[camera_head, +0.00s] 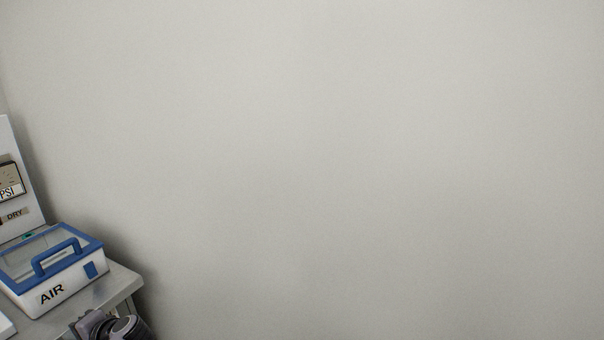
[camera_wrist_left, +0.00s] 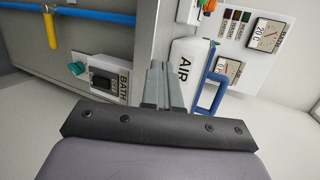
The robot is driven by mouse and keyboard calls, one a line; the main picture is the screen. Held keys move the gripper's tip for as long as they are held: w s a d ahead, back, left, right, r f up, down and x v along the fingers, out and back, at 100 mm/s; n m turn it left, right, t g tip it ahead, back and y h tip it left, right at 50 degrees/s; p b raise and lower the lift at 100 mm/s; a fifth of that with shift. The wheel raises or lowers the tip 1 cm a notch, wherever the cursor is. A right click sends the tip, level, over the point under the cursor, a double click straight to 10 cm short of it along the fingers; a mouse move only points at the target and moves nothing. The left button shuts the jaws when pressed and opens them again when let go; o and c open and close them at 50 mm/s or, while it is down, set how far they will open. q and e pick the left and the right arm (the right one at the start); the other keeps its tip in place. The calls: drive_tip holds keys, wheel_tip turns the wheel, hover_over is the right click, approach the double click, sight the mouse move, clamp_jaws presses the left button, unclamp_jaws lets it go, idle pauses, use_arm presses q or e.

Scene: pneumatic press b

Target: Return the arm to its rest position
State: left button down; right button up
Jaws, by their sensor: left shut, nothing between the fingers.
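My left gripper (camera_wrist_left: 164,66) is shut and empty. Its two grey fingers lie together in the middle of the left wrist view, apparently clear of other things. In the head view, part of my left arm's wrist shows at the bottom edge, in front of the bench; the fingertips are hard to make out there. My right gripper and arm are in neither view.
A white AIR box with a blue-framed lid and handle (camera_head: 60,257) stands on a grey bench (camera_head: 119,283) at lower left. A gauge panel (camera_wrist_left: 244,41), a BATH unit (camera_wrist_left: 104,75) and a blue pipe with a yellow lever (camera_wrist_left: 50,30) show sideways. Bare wall (camera_head: 350,150) fills the rest.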

use_arm(q)
drive_tip(key=s+a+r+n+g+y, duration=0.1)
drive_tip(key=s+a+r+g+y, duration=0.15)
drive_tip(key=a+r, duration=0.6)
drive_tip(key=s+a+r+n+g+y, duration=0.15)
drive_tip(key=s+a+r, duration=0.35)
drive_tip(key=a, duration=0.7)
drive_tip(key=s+d+f+m+t+h, duration=0.2)
drive_tip(key=d+f+m+t+h, duration=0.75)
drive_tip(key=d+f, duration=1.1)
drive_tip(key=s+d+f+n+h, duration=0.1)
drive_tip(key=s+d+n+h, duration=0.1)
drive_tip(key=d, duration=0.8)
drive_tip(key=s+d+f+n+t+h, duration=0.1)
drive_tip(key=s+d+n+h, duration=0.2)
drive_tip(key=d, duration=0.7)
drive_tip(key=s+d+n+t+h, duration=0.1)
drive_tip(key=s+d+n+h, duration=0.2)
drive_tip(key=d, duration=0.7)
drive_tip(key=s+h, duration=0.2)
drive_tip(key=s, duration=0.1)
drive_tip(key=shift+s+f, duration=0.25)
drive_tip(key=shift+f, duration=0.15)
